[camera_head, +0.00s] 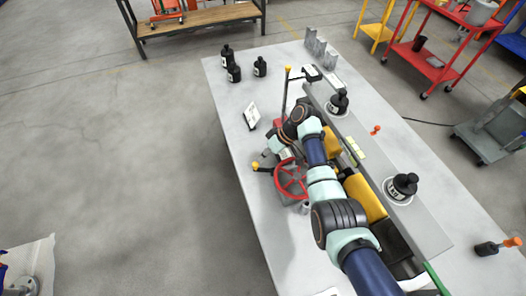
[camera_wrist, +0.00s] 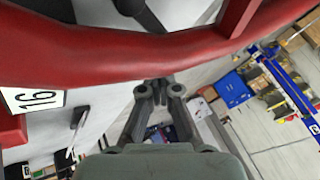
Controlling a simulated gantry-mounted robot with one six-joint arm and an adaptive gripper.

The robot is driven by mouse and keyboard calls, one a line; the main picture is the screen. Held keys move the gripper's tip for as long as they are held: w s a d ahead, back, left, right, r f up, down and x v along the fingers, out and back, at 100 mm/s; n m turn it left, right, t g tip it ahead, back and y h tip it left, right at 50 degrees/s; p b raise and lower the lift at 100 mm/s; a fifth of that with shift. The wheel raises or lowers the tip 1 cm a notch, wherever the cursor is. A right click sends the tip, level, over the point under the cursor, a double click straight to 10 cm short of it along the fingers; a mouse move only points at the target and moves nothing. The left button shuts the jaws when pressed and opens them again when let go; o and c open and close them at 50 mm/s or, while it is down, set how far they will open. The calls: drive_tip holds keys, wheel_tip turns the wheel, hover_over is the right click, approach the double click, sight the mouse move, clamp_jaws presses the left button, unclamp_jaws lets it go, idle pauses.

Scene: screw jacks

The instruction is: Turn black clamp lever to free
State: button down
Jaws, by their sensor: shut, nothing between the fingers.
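A red handwheel (camera_head: 291,178) stands on the jack at the middle of the table. Its red rim (camera_wrist: 150,60) crosses the top of the wrist view, very close to the camera. A lever with a yellow knob (camera_head: 256,166) sticks out left of the wheel. I cannot make out a black clamp lever for certain; my arm covers part of the jack. My gripper (camera_wrist: 160,92) is shut and empty, its fingertips just below the rim in the wrist view. In the head view it is small and partly hidden behind the wheel and wrist.
A tall lever with an orange knob (camera_head: 288,69) rises beyond my arm. A red block with a "16" label (camera_wrist: 35,100) is at left in the wrist view.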

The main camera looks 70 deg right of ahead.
drive_tip(key=shift+a+p, duration=0.7)
drive_tip(key=shift+p, duration=0.2)
drive_tip(key=shift+a, duration=0.15)
idle(0.4)
